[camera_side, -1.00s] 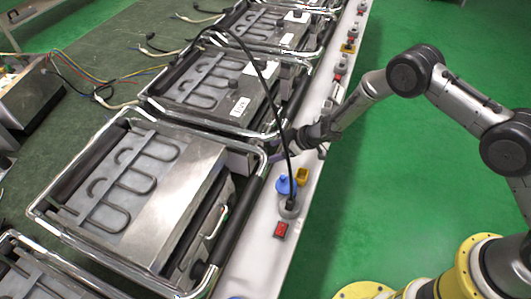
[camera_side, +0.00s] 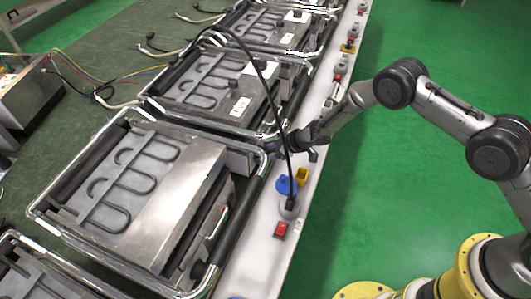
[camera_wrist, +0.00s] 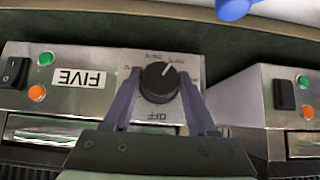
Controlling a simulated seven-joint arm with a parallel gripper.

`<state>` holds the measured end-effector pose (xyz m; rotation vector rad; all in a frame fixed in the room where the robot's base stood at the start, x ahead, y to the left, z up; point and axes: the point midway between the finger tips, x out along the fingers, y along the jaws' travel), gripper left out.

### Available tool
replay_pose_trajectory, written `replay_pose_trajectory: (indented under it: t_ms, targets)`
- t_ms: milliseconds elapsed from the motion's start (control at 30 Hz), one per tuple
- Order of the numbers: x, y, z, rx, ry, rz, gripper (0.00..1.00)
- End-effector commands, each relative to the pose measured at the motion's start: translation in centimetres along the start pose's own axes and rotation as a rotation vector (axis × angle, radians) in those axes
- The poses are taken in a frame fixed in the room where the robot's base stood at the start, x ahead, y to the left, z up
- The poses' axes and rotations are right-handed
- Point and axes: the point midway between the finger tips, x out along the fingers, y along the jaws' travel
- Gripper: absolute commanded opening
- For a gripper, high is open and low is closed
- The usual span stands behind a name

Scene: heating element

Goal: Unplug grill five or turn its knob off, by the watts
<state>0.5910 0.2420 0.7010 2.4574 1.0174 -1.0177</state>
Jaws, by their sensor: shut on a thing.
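In the wrist view, the panel of grill five (camera_wrist: 30,75) shows upside down with its FIVE label (camera_wrist: 79,78). Its black round knob (camera_wrist: 160,82) sits between the fingers of my gripper (camera_wrist: 160,88), which is shut on it. The knob's white mark points up and slightly right, away from the OFF print (camera_wrist: 157,115) below it. The small print above the knob is too blurred to read. In the side view, my gripper (camera_side: 283,148) is at the front of a grill (camera_side: 205,95); the knob is hidden there. A black plug (camera_side: 289,207) with a cable stands in a bench socket.
A black rocker switch (camera_wrist: 15,72) and two lamps sit beside the FIVE label. A neighbouring panel (camera_wrist: 290,85) is at right. In the side view, a blue cap (camera_side: 286,185), yellow socket (camera_side: 302,174) and red switch (camera_side: 280,229) line the bench edge. The cable rises close to my gripper.

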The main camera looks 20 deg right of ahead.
Motion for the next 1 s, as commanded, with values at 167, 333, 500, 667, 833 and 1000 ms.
replay_pose_trajectory:
  t_ms: [167,333,500,667,833,1000]
  targets:
    - [-0.02,0.00,0.02,0.000,0.000,0.000,0.02]
    - [-0.02,-0.03,0.03,-0.005,-0.001,0.005,0.02]
    - [-0.04,-0.08,0.03,-0.030,-0.001,0.031,0.02]
    - [-0.04,-0.21,0.01,-0.078,-0.001,0.079,0.02]
    - [-0.01,-0.37,0.06,-0.148,-0.001,0.150,0.02]
    - [0.03,-0.50,0.11,-0.228,-0.002,0.228,0.02]
